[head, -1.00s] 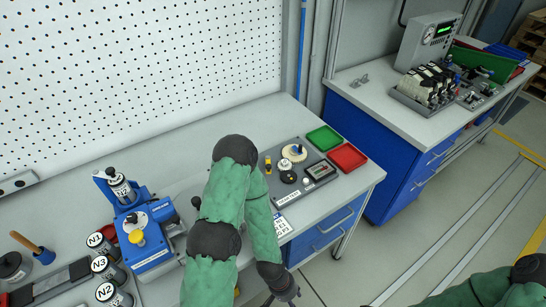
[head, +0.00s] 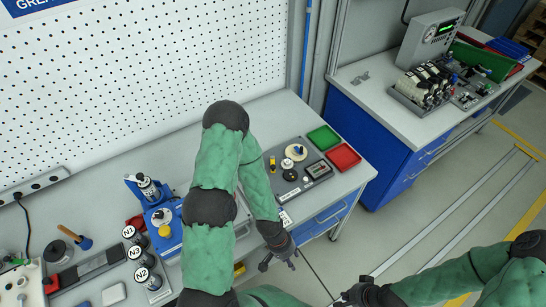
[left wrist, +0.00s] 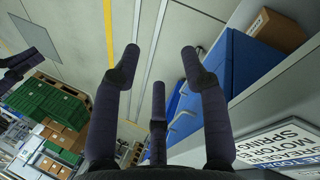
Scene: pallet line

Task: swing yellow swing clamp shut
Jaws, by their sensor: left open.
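On the bench in the head view, a blue fixture (head: 169,243) holds a dark canister with a white label and carries a yellow knob (head: 165,230). A small yellow upright part (head: 272,162) stands on a grey plate (head: 318,184) further right. I cannot tell which yellow part is the swing clamp. My left gripper (head: 278,262) is open and empty in front of the bench edge; its spread fingers also show in the left wrist view (left wrist: 158,75), over floor and a blue cabinet. My right gripper (head: 350,297) is at the bottom edge, partly cut off.
Several labelled canisters (head: 140,254) stand left of my left arm. A green tray (head: 323,137) and a red tray (head: 344,156) lie at the bench's right end. A second bench (head: 385,85) stands at the back right. The floor (head: 440,200) between is clear.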

